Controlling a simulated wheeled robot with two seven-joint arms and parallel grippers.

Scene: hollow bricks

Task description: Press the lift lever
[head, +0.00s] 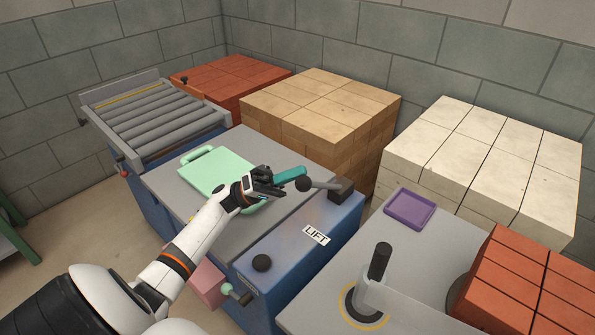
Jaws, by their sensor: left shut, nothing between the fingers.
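A lever (323,186) with a black ball knob at its left end and a pale rod runs to a black block on top of the blue cabinet. A white LIFT label (316,235) lies on the same cabinet top, nearer to me. My left gripper (273,182) reaches in from the lower left, shut and empty, just left of the ball knob. I cannot tell whether it touches the lever. A teal bar (290,175) shows at the fingertips, close to the knob. My right gripper is out of view.
A mint-green tray (216,171) lies left of my gripper. A black knob (262,262) stands on the cabinet's near end. A black upright handle (379,262) and purple tray (410,209) are on the right table. Brick stacks (318,98) stand behind; a roller conveyor (158,115) is at left.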

